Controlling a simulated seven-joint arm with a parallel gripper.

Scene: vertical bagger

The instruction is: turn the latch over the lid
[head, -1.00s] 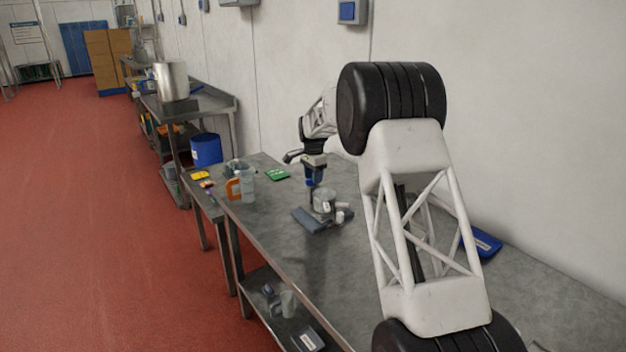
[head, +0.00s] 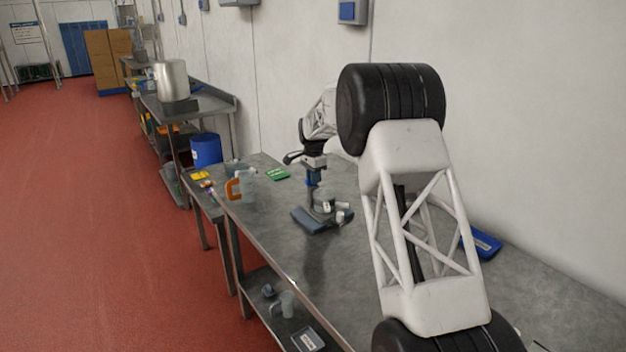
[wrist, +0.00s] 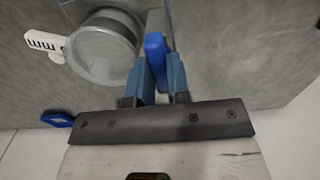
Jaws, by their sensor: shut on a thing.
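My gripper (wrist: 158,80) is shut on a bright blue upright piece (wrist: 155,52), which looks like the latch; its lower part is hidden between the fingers. Left of it in the wrist view is a round container (wrist: 76,62) with a pale, see-through lid (wrist: 104,42). A white slotted tab (wrist: 45,44) sticks out from its left side. In the head view my gripper (head: 312,192) points down beside the container (head: 326,207) and partly hides it. I cannot tell how far the latch lies over the lid.
A dark grey base (head: 312,222) lies under the container. An orange-handled jug (head: 233,190) and a green card (head: 278,174) stand to the left on the steel bench (head: 290,255). A blue tray (head: 486,243) lies right of my arm. The bench front is clear.

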